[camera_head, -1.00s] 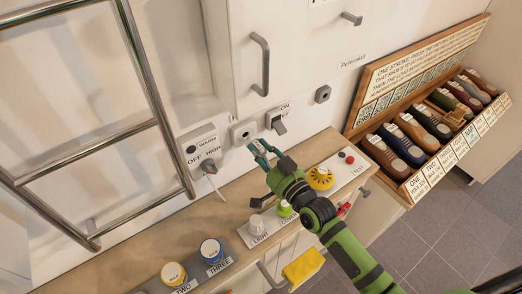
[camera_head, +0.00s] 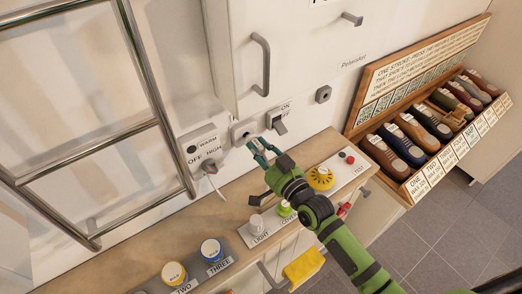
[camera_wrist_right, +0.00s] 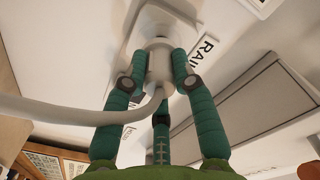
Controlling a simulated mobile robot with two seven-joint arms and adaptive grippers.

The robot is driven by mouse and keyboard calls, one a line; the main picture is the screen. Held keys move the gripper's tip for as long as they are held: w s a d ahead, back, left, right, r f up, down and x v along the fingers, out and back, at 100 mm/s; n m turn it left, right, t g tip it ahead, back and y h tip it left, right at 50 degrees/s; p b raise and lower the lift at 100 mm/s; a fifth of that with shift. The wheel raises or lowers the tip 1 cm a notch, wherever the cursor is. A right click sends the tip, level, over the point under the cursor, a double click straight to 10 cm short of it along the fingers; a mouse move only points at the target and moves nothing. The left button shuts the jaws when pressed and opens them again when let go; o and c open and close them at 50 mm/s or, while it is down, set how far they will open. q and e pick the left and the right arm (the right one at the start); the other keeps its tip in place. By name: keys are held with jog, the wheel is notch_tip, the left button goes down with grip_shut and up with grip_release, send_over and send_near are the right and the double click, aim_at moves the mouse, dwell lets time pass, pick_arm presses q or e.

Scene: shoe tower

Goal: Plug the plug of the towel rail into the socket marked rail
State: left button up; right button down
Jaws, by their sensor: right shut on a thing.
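My right gripper (camera_head: 257,150) is shut on the pale plug (camera_wrist_right: 160,62), its green fingers on both sides of the plug body in the right wrist view. The plug's white cord (camera_wrist_right: 75,113) curves away to the left. The plug's front end is up at a pale wall socket (camera_wrist_right: 172,14), beside a label reading RAIL (camera_wrist_right: 203,52). I cannot tell how deep its pins sit, as the plug hides them. In the head view the socket (camera_head: 242,130) shows just beyond the fingertips. The towel rail (camera_head: 150,70) has metal bars at the left. My left gripper is not in view.
A heater control marked OFF, WARM and HIGH (camera_head: 204,146) is left of the socket, and an ON/OFF switch (camera_head: 279,120) right of it. The wooden counter (camera_head: 125,268) below holds several labelled cups and knobs. A shoe rack (camera_head: 405,185) stands at the right.

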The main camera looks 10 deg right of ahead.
jog(key=shift+x, duration=1.1)
jog(key=c, duration=0.9)
grip_release()
jog(key=v, duration=1.2)
jog(key=shift+s+f, duration=0.1)
